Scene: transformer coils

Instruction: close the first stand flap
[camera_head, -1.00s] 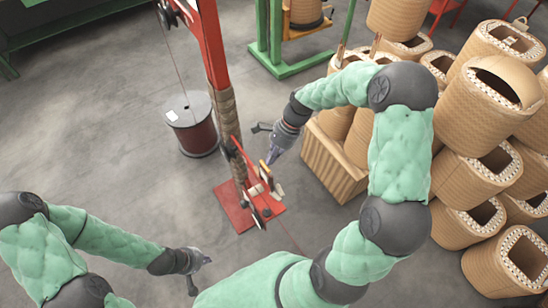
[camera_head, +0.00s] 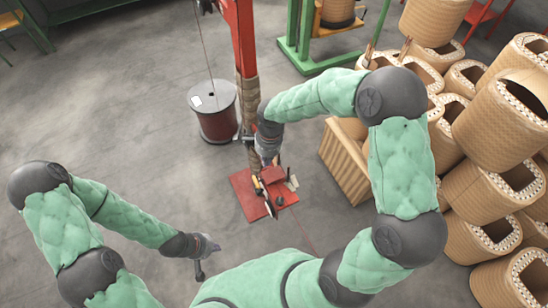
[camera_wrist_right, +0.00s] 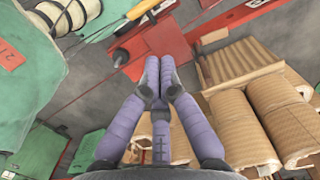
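The red stand has a post (camera_head: 246,50) wrapped in tan material and a flat red base plate (camera_head: 246,199) on the floor. A long yellow-handled part with a dark end (camera_head: 263,188) shows low on the stand; it also shows in the right wrist view (camera_wrist_right: 139,11). I cannot tell which part is the flap. My right gripper (camera_head: 267,161) is beside the lower post, above the base. In the right wrist view its purple fingers (camera_wrist_right: 160,60) are together at the tips over red surface, with nothing visible between them. My left gripper (camera_head: 205,257) is away at lower left, its fingers unclear.
A dark red wire drum (camera_head: 216,115) stands left of the post. A wooden crate (camera_head: 347,165) and stacked tan coils (camera_head: 490,180) are at right. A green stand (camera_head: 318,62) is behind.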

